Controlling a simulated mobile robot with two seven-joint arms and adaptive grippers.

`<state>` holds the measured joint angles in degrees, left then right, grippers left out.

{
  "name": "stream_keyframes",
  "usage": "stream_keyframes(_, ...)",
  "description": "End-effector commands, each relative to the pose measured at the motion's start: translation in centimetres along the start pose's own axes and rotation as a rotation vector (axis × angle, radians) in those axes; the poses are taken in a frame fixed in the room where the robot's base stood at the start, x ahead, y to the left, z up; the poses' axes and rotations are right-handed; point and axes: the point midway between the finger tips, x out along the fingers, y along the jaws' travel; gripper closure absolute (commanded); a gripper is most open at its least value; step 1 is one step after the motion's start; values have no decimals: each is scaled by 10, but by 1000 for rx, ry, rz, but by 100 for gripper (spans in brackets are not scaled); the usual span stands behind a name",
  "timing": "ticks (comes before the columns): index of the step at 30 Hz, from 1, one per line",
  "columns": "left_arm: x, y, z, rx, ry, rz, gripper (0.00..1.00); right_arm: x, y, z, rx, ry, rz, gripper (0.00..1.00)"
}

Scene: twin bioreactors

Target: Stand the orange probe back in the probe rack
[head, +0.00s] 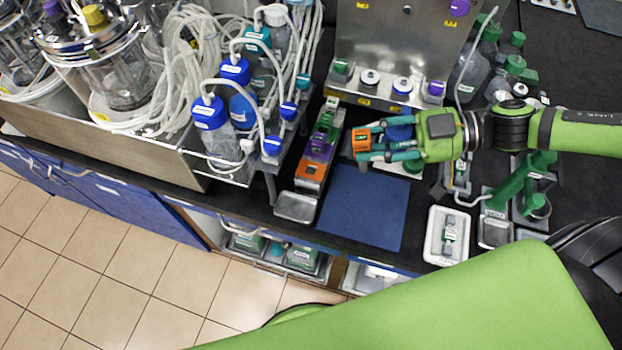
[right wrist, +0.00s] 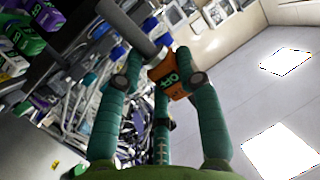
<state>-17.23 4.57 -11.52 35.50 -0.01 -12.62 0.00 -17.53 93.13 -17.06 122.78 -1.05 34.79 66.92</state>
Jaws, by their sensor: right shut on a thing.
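The orange probe (head: 361,139) is held by my right gripper (head: 372,142), above the dark bench and the top edge of the blue mat. In the right wrist view, my right gripper (right wrist: 160,82) has its fingers on either side of the probe's orange labelled body (right wrist: 172,80), with a grey shaft reaching to the upper left, so the probe is tilted to the camera. The probe rack (head: 311,172) is a narrow strip left of the gripper, with green, purple and orange sections. The probe is apart from it. My left gripper is not in view.
A blue mat (head: 362,207) lies bare in front of the gripper. Blue-capped bottles (head: 212,128) with tubing stand left of the rack. A metal panel (head: 395,45) with capped ports stands behind. A white tray (head: 450,235) lies at the right.

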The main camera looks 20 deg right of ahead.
Motion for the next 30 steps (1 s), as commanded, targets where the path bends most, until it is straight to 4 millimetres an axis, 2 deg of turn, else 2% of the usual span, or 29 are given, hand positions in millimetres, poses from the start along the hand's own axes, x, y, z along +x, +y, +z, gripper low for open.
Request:
stream_keyframes(9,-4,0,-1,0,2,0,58,-15,26,28,71,181,207,100)
stream_keyframes(14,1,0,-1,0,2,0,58,-14,32,37,70,216,242,100)
stream_keyframes(19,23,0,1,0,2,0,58,10,40,44,63,225,244,100)
stream_keyframes(25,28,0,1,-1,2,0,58,36,49,47,63,224,243,100)
stream_keyframes(30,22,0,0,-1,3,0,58,64,58,51,65,223,243,100)
